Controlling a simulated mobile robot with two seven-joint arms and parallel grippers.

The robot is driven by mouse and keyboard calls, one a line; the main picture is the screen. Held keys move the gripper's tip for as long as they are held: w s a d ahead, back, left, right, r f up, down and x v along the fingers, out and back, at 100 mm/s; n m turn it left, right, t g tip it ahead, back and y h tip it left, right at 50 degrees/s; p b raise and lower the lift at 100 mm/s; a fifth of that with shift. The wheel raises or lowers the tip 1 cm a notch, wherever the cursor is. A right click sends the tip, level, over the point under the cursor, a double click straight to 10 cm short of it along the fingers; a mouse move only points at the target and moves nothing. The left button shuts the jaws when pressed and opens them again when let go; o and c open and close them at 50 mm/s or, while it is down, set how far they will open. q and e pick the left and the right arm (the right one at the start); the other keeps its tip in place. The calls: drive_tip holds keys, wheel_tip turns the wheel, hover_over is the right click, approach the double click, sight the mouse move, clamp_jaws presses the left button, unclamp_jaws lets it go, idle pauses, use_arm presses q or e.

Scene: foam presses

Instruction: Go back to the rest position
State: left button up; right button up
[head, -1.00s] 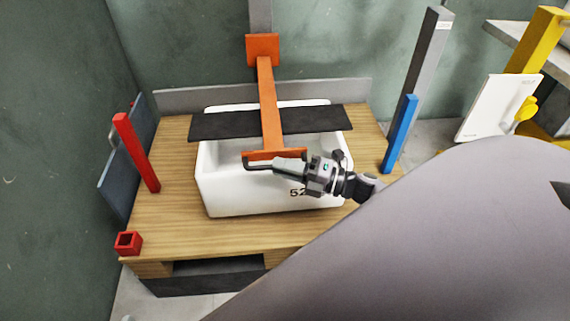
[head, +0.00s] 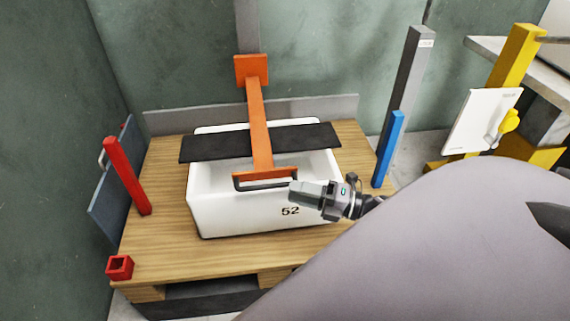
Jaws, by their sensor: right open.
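My right gripper (head: 296,192) is in front of the white bin (head: 225,213) marked 52, near the right end of the orange press handle (head: 265,174). It is open, and I see nothing held in it. It looks apart from the handle, just to its lower right. The orange press arm (head: 258,125) reaches from the back over the bin, across a black bar (head: 300,138) that lies over the bin's top. Part of the bin's right front is hidden behind my gripper. My left gripper is not in view.
The bin stands on a wooden pallet table (head: 165,245). A red post (head: 127,175) and a red square socket (head: 120,267) are at the left. A blue post (head: 387,150) and a grey column (head: 408,80) stand at the right. A yellow frame (head: 515,55) with a white panel (head: 482,120) is farther right.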

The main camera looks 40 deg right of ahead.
drive_tip(key=shift+s+d, duration=0.35)
drive_tip(key=shift+s, duration=0.1)
idle(0.3)
